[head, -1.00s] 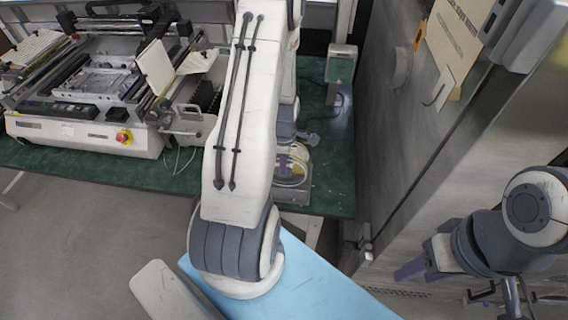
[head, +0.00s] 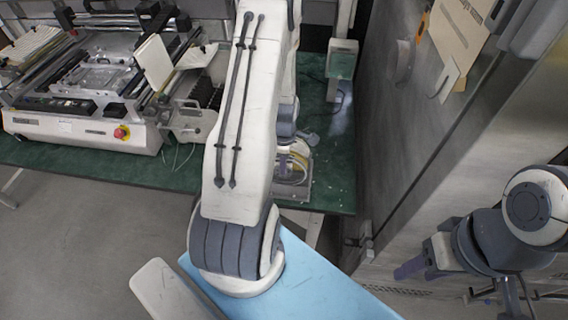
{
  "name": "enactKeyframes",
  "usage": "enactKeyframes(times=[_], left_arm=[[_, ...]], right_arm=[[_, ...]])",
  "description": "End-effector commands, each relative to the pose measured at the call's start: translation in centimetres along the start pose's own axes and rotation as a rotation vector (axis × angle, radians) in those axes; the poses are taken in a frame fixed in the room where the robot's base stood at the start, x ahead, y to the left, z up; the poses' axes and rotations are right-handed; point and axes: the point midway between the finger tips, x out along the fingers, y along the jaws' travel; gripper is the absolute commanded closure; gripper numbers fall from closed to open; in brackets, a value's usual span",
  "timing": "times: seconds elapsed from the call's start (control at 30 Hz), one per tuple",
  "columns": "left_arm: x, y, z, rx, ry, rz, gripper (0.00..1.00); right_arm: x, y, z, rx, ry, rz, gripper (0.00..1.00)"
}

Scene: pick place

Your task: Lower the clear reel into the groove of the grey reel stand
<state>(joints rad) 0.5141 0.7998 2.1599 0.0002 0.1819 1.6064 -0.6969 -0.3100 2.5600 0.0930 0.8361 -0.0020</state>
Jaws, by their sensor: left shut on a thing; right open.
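The clear reel (head: 299,160), with white and yellowish bands, shows in part beyond my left forearm at the right part of the green bench. My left gripper (head: 284,161) is shut on it; its fingers are mostly hidden by my own arm. The grey reel stand (head: 291,191) shows directly below the reel on the bench. Whether the reel touches the groove cannot be told. My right gripper (head: 412,268) is at the lower right, open and empty, far from the reel and stand.
A large white and black machine (head: 80,128) with a red knob fills the left of the green bench (head: 335,180). A small grey-green box on a post (head: 341,62) stands behind the stand. A tall grey metal cabinet (head: 410,130) closes off the right side.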

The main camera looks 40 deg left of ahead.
Motion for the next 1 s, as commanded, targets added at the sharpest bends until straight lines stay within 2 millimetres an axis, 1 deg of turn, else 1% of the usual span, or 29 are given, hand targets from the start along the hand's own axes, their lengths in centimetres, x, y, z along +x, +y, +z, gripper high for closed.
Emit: enactKeyframes(times=[0.53,1.0], left_arm=[[1.8,0.0,0.0,0.000,0.000,0.000,1.00],[1.9,0.0,0.0,0.000,0.000,0.000,1.00]], right_arm=[[1.3,0.1,0.1,0.000,0.000,0.000,0.50],[1.4,0.1,0.1,0.000,0.000,0.000,0.50]])
